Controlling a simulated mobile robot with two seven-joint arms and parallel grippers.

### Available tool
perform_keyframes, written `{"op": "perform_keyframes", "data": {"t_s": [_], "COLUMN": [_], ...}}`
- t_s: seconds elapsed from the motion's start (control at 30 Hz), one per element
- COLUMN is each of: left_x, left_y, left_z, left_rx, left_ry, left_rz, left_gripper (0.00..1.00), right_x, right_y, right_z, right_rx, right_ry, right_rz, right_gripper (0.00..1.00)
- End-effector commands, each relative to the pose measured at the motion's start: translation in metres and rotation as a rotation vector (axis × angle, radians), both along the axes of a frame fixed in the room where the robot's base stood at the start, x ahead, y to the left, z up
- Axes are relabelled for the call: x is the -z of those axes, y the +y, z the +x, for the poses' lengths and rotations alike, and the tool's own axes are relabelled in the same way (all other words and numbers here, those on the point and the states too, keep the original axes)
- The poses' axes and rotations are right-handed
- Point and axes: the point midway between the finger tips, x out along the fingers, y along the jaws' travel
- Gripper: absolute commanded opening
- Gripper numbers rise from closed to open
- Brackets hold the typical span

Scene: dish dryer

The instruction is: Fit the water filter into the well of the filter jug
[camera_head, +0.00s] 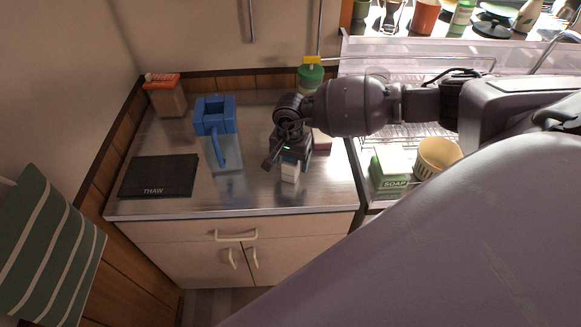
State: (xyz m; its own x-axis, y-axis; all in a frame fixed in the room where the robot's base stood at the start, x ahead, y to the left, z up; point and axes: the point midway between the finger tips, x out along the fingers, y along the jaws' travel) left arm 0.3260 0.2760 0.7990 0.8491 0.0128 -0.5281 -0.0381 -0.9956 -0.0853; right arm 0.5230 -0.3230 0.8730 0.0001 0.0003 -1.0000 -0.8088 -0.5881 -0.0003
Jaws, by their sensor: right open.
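The filter jug (222,153) stands on the metal counter, left of my right gripper. It has a blue square top with an open well, a blue handle toward me and a clear body. The water filter (289,175), a small pale piece with a darker upper part, stands on the counter to the right of the jug. My right gripper (287,160) is open, pointing down over the filter, with its fingers near the filter's upper part. The gripper partly hides the filter, and I cannot tell if the fingers touch it. My left gripper is not in view.
A black THAW board (158,177) lies at the left, and a box with an orange top (165,97) stands behind it. A green bottle (311,76) stands behind my right gripper. A soap box (391,170) and a yellow cup (437,156) are at the right.

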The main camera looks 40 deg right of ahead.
Motion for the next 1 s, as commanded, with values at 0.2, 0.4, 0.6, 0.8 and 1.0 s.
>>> {"op": "perform_keyframes", "data": {"t_s": [0.2, 0.4, 0.6, 0.8, 1.0], "left_x": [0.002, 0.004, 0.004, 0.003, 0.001], "left_y": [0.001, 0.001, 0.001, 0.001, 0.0], "left_z": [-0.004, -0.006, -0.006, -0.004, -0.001], "left_rx": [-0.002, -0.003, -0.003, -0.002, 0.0], "left_ry": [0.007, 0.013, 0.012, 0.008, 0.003], "left_rz": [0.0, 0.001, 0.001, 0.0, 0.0], "left_gripper": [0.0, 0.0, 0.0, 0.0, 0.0], "right_x": [-0.001, -0.001, -0.001, -0.014, -0.053], "right_y": [0.0, 0.0, 0.0, 0.0, -0.001], "right_z": [0.0, 0.0, 0.0, 0.001, 0.002], "right_rx": [0.0, 0.0, 0.0, 0.0, -0.001], "right_ry": [0.0, 0.0, -0.001, -0.004, -0.006], "right_rz": [0.0, 0.0, 0.001, 0.0, 0.0], "right_gripper": [0.49, 0.2, 0.16, 0.16, 0.16]}}
